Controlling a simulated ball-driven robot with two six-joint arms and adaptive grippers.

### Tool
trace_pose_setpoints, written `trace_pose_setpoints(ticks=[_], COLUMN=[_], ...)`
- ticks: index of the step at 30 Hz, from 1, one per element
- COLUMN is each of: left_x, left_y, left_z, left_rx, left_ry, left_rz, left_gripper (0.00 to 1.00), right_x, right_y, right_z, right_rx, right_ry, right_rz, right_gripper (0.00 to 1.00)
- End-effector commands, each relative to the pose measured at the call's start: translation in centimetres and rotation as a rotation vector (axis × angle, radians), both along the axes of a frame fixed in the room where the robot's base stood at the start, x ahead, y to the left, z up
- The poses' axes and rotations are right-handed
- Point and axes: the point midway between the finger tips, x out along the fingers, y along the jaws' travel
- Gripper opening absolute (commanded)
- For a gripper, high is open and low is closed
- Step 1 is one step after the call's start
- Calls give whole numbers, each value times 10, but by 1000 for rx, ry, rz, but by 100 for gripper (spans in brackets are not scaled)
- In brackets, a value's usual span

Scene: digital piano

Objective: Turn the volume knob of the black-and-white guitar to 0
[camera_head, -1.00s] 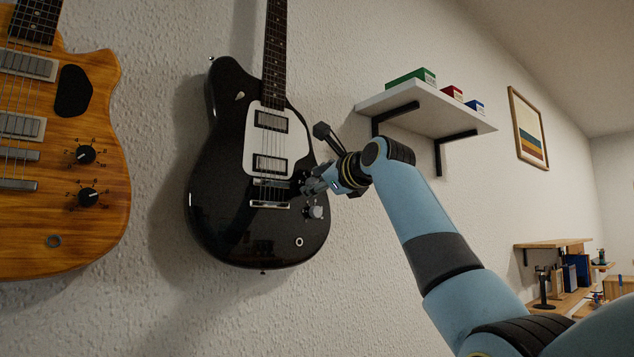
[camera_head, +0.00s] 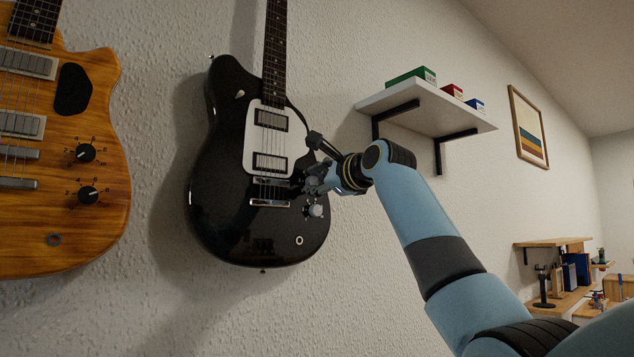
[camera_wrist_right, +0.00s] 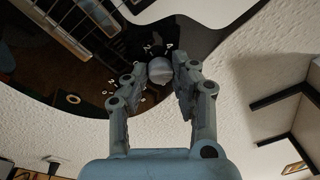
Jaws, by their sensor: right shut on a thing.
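The black-and-white guitar (camera_head: 222,200) hangs on the wall, black with a white plate (camera_head: 253,140). My right gripper (camera_head: 307,185) is at its lower right, over the upper knob position. In the right wrist view, my right gripper (camera_wrist_right: 166,78) is shut on a round grey knob (camera_wrist_right: 160,70), one finger on each side. Pale scale numerals show beside this knob; its pointer cannot be made out. A second grey knob (camera_head: 315,211) sits just below the gripper in the head view, apart from it. I see no label naming either knob. My left gripper is not in view.
A wooden guitar (camera_head: 100,215) with two black knobs hangs at the left. A white wall shelf (camera_head: 425,108) with several small boxes is at the right, above my right arm. Bare wall lies below the black guitar.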

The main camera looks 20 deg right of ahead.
Motion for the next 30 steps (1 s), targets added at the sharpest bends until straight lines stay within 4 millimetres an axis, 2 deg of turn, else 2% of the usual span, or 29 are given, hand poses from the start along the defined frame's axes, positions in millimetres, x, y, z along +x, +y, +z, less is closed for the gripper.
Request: trace_pose_setpoints(ticks=[14,30], left_x=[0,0], left_y=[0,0], left_z=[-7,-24], left_rx=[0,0], left_ry=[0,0], left_rz=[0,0], left_gripper=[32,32], right_x=[0,1], right_y=[0,-2], right_z=[-3,-5], right_rx=[-423,-904], right_ry=[-154,-328], right_rz=[3,6], right_gripper=[0,0])
